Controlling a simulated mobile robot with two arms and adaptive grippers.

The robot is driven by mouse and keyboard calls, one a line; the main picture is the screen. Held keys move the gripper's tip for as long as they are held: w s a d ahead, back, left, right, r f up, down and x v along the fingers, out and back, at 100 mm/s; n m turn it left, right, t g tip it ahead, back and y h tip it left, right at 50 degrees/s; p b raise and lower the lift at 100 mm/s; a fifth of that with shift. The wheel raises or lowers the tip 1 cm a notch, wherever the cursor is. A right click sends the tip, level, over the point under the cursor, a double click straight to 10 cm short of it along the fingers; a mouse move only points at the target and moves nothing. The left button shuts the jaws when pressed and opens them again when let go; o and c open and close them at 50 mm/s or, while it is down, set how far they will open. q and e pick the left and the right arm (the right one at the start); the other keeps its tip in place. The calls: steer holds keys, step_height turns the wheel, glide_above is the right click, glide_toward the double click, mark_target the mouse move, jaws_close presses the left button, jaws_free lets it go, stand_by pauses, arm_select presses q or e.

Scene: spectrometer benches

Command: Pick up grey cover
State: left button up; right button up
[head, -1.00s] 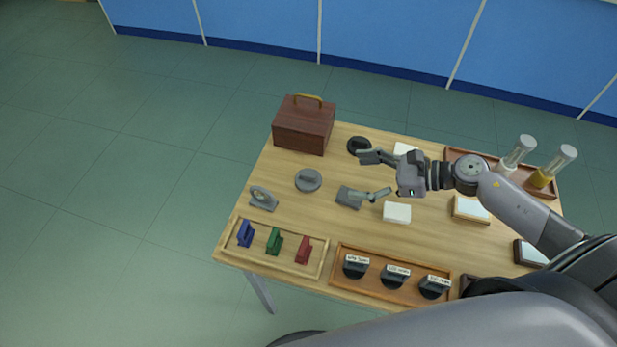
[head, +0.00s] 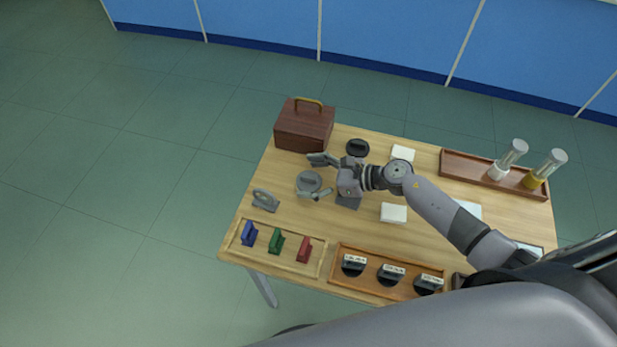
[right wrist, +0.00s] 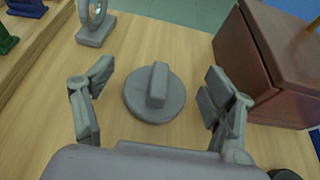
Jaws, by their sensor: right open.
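The grey cover (head: 309,182) is a round grey disc with a raised bar handle, lying flat on the wooden table. In the right wrist view the cover (right wrist: 155,93) sits between and a little beyond my open fingers, with its bar pointing away from me. My right gripper (head: 319,177) is open and empty, one finger on each side of the cover in the picture. No finger visibly touches it in the right wrist view (right wrist: 158,105). My left gripper is not in view.
A brown box (head: 304,125) with a handle stands close to the cover, near one finger. A grey ring stand (head: 265,200) is on the other side. A black cover (head: 357,148) lies behind. A tray (head: 233,246) with blue, green and red pieces is in front.

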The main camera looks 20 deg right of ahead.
steer(key=shift+c, duration=0.4)
steer(key=shift+s+f, duration=0.1)
steer(key=shift+s, duration=0.05)
steer(key=c, duration=1.6)
